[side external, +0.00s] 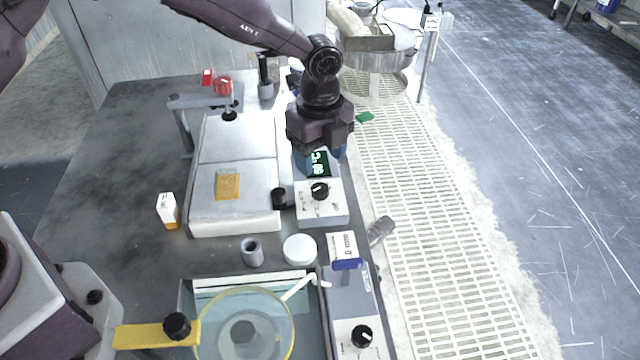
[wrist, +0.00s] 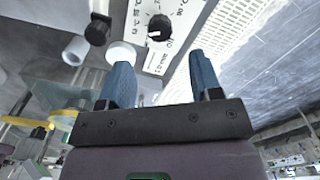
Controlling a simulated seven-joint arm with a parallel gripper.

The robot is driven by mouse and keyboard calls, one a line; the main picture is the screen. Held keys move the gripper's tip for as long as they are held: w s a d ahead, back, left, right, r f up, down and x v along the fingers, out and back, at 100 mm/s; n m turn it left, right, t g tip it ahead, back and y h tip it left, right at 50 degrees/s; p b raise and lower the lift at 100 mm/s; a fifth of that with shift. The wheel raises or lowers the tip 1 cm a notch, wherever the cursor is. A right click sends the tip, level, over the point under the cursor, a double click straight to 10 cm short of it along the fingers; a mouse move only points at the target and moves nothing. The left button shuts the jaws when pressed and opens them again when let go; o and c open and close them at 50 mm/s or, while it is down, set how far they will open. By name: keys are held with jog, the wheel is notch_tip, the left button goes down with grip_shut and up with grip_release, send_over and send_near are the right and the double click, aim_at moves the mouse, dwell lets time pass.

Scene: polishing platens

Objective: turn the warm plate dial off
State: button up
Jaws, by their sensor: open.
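A white control box (side external: 322,210) with a black dial (side external: 320,190) on its face stands beside the long white plate unit (side external: 235,215). The dial also shows in the wrist view (wrist: 160,27), with a white pointer mark and printed labels around it. I cannot read which setting it points to. A second black dial (side external: 362,336) sits on a grey-and-white unit at the front right. My gripper (side external: 320,160) is open and empty, behind and above the control box. Its two blue fingers (wrist: 162,72) are apart and do not touch the dial.
A black side knob (side external: 279,198) is left of the control box. A yellow-rimmed bowl (side external: 290,322) is in front.

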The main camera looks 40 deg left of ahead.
aim_at(320, 187)
notch_tip(320, 187, down, 8)
jog(key=shift+r, duration=0.1)
jog(key=shift+c, duration=0.4)
jog(key=c, duration=0.9)
jog(key=shift+o, duration=0.2)
